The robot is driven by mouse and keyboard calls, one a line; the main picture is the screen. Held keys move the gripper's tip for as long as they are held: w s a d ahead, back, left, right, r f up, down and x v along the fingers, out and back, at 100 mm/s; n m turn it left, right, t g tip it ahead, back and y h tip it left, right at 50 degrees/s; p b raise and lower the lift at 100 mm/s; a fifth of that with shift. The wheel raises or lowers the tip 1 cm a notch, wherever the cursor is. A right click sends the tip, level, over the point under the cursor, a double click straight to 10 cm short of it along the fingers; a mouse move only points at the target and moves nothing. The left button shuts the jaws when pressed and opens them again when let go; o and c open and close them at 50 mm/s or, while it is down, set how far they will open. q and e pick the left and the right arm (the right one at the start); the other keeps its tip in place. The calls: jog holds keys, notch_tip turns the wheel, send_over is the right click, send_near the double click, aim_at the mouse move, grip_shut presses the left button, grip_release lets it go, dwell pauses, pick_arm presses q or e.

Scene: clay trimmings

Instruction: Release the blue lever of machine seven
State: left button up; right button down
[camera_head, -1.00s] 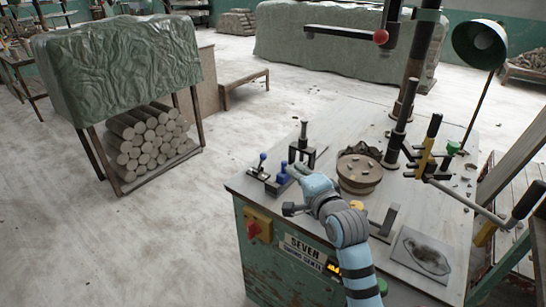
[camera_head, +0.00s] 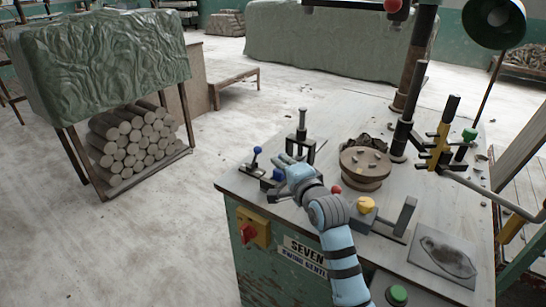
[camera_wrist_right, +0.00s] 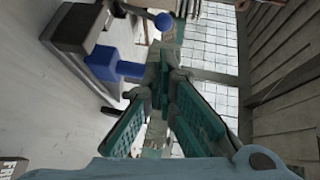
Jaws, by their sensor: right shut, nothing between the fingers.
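Machine seven is a green cabinet with a pale top (camera_head: 330,125) and a SEVEN sign (camera_head: 305,255). A small lever with a blue ball (camera_head: 257,150) stands on the top's near left corner; the ball also shows in the right wrist view (camera_wrist_right: 163,21). In the right wrist view the blue handle (camera_wrist_right: 115,65) points toward my fingertips (camera_wrist_right: 160,78) from the left. The fingers are shut and empty. Whether they touch the handle I cannot tell. My left gripper is out of view.
A black clamp (camera_head: 301,140) stands just behind my right gripper. A red switch (camera_head: 248,233) is on the cabinet's front. Open floor lies left.

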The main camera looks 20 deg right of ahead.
aim_at(256, 156)
jog(key=w, duration=0.2)
jog(key=w+f+b, duration=0.1)
jog(key=w, duration=0.1)
jog(key=w+b, duration=0.1)
jog(key=w, duration=0.1)
jog(key=shift+w+a+f, duration=0.15)
jog(key=shift+a, duration=0.15)
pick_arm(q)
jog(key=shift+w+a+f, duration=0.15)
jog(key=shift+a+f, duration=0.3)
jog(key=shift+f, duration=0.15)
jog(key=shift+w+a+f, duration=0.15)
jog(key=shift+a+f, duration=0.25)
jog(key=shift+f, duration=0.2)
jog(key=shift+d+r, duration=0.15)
